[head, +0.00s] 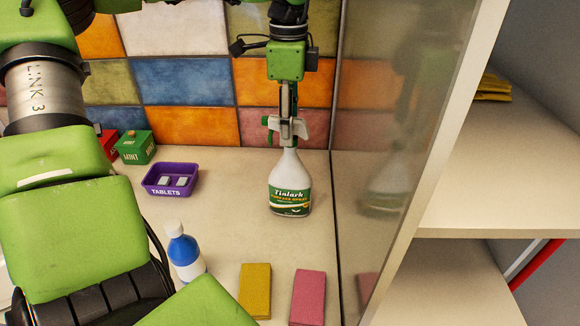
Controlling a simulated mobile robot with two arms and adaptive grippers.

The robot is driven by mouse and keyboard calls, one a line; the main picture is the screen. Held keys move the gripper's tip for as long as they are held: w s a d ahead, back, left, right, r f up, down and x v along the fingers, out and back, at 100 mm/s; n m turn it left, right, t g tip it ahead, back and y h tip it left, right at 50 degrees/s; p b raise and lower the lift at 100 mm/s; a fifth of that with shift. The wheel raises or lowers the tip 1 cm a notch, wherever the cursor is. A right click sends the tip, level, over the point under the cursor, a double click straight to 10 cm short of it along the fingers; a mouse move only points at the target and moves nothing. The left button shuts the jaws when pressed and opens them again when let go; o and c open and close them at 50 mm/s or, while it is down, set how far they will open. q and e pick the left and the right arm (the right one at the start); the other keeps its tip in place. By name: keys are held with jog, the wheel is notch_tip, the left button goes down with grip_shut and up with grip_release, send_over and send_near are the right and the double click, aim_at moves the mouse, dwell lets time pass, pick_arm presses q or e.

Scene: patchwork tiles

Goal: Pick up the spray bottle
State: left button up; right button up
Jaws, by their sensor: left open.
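The spray bottle (289,184) is white with a green and yellow label. It stands upright on the beige counter, close to the glossy panel at its right. My left gripper (287,118) points straight down from above, right at the bottle's spray head. It is open, and its fingers overlap the grey-white trigger head in the picture. I cannot tell whether they touch it. My right gripper is out of view.
A purple tablets tray (170,179), a green box (136,147) and a red box (108,143) stand left of the bottle. A blue-and-white bottle (185,252), a yellow sponge (255,290) and a pink sponge (307,296) are in front. Tiled wall behind; shelves (500,215) right.

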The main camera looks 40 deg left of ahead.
aim_at(289, 170)
pick_arm(q)
notch_tip(289, 170, down, 2)
jog(key=shift+p, duration=0.7)
notch_tip(289, 170, down, 2)
jog(key=shift+w+a+f, duration=0.1)
jog(key=shift+f, duration=0.1)
jog(key=shift+a+f, duration=0.1)
jog(key=shift+f, duration=0.15)
jog(key=c, duration=0.3)
jog(key=shift+r, duration=0.1)
grip_shut()
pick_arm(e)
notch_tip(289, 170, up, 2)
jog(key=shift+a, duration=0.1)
